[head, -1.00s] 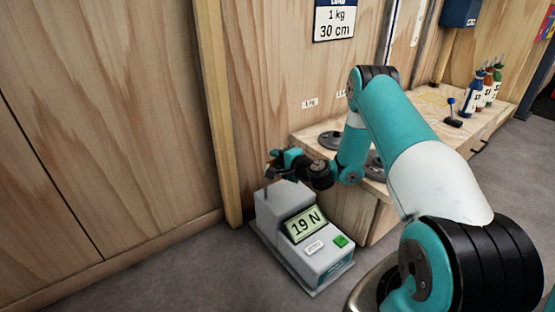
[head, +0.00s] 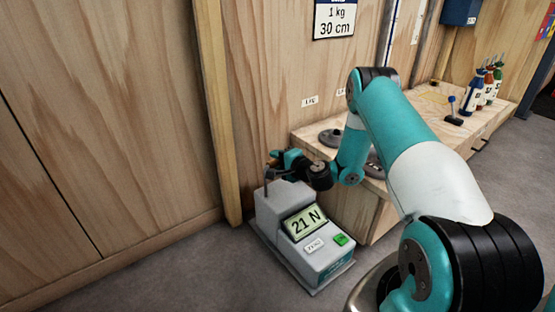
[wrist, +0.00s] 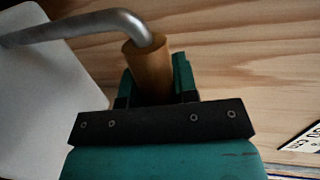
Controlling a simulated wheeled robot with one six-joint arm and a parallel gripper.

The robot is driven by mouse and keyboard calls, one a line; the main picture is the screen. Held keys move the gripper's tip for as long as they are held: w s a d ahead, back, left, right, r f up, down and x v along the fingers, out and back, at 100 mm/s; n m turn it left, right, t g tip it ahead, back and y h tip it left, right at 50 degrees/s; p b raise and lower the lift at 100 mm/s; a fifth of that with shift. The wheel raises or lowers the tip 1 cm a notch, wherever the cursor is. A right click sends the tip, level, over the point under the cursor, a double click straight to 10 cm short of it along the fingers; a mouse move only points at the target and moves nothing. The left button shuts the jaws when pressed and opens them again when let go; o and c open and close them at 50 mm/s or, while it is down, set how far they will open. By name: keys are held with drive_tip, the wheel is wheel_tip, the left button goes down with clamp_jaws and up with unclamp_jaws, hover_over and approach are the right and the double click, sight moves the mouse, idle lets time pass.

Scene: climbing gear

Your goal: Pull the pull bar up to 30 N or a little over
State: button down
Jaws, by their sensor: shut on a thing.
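The grey force gauge box (head: 272,218) stands on the floor by the wooden wall. Its display (head: 304,223) reads 21 N. The pull bar rises from the top of the box; in the wrist view it is a bent metal rod (wrist: 75,27) with an orange-brown grip (wrist: 149,70). My gripper (head: 275,162) is above the box, shut on the grip of the pull bar. In the wrist view my gripper's teal fingers (wrist: 155,80) sit on both sides of the grip. The grip's lower part is hidden between the fingers.
A green button (head: 341,240) and a button marked ZERO (head: 314,245) are on the box's front. A wooden bench (head: 340,205) with dark weight discs (head: 331,138) stands right behind. Several bottles (head: 483,86) and a blue-knobbed lever (head: 453,112) are farther right. Floor at left is clear.

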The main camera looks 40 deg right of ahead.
drive_tip(key=shift+f+b, duration=0.95)
drive_tip(key=shift+f, duration=0.4)
drive_tip(key=c, duration=0.8)
unclamp_jaws()
